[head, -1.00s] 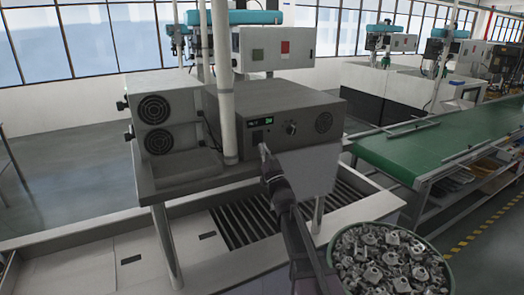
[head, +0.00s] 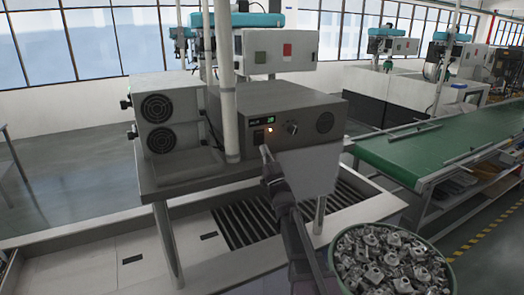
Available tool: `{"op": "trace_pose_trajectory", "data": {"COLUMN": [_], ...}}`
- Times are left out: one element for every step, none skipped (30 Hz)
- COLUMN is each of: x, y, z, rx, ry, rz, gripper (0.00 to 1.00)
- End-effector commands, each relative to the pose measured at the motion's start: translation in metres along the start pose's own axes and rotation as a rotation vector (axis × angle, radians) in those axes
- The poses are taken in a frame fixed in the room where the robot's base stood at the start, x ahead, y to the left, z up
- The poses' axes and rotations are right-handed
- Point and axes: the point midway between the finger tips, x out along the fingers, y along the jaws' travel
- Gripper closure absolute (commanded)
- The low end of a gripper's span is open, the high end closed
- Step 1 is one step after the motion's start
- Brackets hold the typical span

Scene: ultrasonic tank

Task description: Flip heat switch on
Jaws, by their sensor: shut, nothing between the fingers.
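The control box (head: 312,108) is a grey unit on the bench, with a small display (head: 262,121) showing green digits on its front. Below the display are a dark switch (head: 259,137) and, just right of it, a small orange-red glowing spot (head: 269,130). The labels are too small to read, so I cannot tell which part is the heat switch. A round knob (head: 292,128) is to the right. My gripper (head: 265,153) is shut and empty, its tip just below the switch area and seemingly apart from the panel.
A twin-fan unit (head: 162,122) stands left of the control box, with a white vertical post (head: 229,110) between them. A tub of metal parts (head: 336,243) is at lower right, near my arm. A green conveyor (head: 420,152) runs at right.

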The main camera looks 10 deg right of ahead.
Motion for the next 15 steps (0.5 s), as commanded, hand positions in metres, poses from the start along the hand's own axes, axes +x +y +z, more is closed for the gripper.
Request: {"op": "trace_pose_trajectory", "data": {"x": [-0.007, -0.009, -0.013, -0.016, -0.02, -0.024, -0.028, -0.031, -0.035, -0.038, -0.041, -0.045, -0.048, -0.051, -0.055], "y": [-0.001, -0.001, -0.001, -0.002, -0.001, -0.001, -0.001, -0.001, -0.001, -0.002, -0.002, -0.002, -0.002, -0.002, -0.002], "z": [-0.004, -0.005, -0.007, -0.009, -0.005, -0.004, -0.003, -0.003, -0.002, -0.001, -0.001, 0.0, 0.001, 0.001, 0.002], "rx": [0.0, 0.001, 0.002, 0.002, 0.002, 0.002, 0.002, 0.002, 0.001, 0.002, 0.001, 0.002, 0.002, 0.002, 0.002], "ry": [0.0, 0.0, 0.0, 0.0, 0.0, 0.0, 0.0, 0.0, 0.0, 0.0, 0.0, 0.0, 0.0, 0.0, 0.0], "rz": [0.0, -0.001, -0.001, -0.002, -0.002, -0.001, -0.002, -0.002, -0.002, -0.002, -0.002, -0.003, -0.003, -0.003, -0.003], "gripper": [1.0, 1.0, 1.0, 1.0, 1.0, 1.0, 1.0, 1.0, 1.0, 1.0, 1.0, 1.0, 1.0, 1.0, 1.0]}}
